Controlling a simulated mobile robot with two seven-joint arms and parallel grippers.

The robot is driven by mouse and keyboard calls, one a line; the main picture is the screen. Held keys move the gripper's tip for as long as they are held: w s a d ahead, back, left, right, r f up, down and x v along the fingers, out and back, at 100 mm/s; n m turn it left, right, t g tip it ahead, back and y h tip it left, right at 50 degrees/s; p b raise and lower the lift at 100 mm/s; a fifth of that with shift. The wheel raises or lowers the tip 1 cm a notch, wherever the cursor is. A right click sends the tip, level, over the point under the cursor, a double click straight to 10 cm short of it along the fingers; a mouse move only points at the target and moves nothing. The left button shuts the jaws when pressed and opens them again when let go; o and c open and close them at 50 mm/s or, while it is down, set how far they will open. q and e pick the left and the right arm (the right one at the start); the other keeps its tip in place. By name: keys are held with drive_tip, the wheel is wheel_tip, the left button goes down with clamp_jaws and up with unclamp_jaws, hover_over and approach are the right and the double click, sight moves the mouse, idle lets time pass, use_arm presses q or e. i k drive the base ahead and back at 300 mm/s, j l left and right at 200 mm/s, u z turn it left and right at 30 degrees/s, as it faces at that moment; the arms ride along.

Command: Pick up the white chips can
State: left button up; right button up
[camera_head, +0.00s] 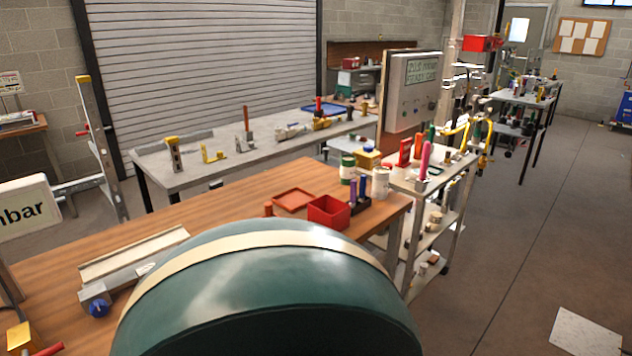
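A small white can (380,182) stands upright near the far right corner of the wooden table (215,205), where the cart begins. Its label is too small to read, so I cannot tell for sure that it is the chips can. A green and white can (347,171) stands just left of it. Neither of my grippers shows in the head view, and nothing is seen touching the white can.
A big dark green dome with a cream band (270,295) fills the near foreground, hiding the near table. A red bin (328,212) and dark bottles stand close to the can. The cart (428,180) is crowded. Open floor (540,220) lies right.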

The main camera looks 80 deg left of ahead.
sight(381, 174)
drive_tip(key=u, duration=2.1)
drive_tip(key=z, duration=3.35)
drive_tip(key=u, duration=0.5)
drive_tip(key=j+u, duration=0.1)
drive_tip(key=u, duration=0.4)
drive_tip(key=i+u, duration=0.1)
drive_tip(key=u, duration=0.85)
drive_tip(key=i+u, duration=0.1)
drive_tip(key=u, duration=0.4)
drive_tip(key=i+u, duration=0.25)
drive_tip(key=u, duration=0.2)
drive_tip(key=i+l+u, duration=0.1)
drive_tip(key=i+u, duration=0.15)
drive_tip(key=u, duration=0.2)
drive_tip(key=i+l+u, duration=0.2)
drive_tip(key=u, duration=0.25)
